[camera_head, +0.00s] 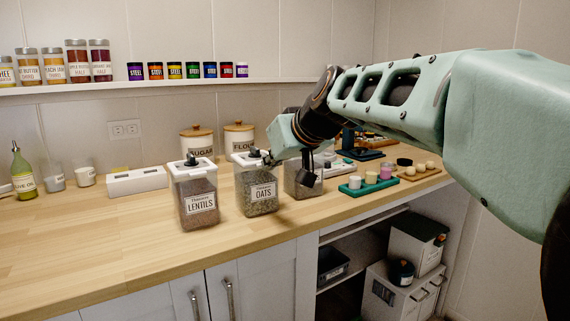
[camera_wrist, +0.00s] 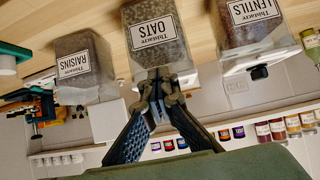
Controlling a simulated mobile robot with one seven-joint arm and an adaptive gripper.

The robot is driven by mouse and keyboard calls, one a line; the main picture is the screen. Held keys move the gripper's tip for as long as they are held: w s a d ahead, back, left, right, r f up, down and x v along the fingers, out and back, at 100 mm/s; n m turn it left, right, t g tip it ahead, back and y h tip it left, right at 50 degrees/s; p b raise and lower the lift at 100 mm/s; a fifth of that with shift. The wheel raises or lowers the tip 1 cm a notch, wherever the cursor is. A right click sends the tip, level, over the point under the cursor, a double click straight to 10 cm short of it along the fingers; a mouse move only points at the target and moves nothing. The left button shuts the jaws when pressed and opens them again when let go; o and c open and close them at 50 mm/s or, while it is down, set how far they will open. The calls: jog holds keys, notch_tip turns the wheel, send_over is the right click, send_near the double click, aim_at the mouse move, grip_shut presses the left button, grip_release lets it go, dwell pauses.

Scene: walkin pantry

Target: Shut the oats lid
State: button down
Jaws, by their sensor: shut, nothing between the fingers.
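I cannot tell whether the lid sits fully flat. My gripper (camera_head: 268,157) is at the right side of this lid, with its fingers shut and empty. In the upside-down wrist view the fingertips (camera_wrist: 158,76) overlap the top of the oats jar (camera_wrist: 155,38) and hide much of the lid. Contact cannot be told.
The lentils jar (camera_head: 198,206) stands close on the left, and the raisins jar (camera_head: 296,187) on the right, partly behind my gripper. Sugar (camera_head: 197,145) and flour (camera_head: 238,137) canisters stand behind. A green tray (camera_head: 363,188) lies farther right. The counter's left front is clear.

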jog(key=shift+f, duration=0.55)
jog(key=shift+r, duration=0.1)
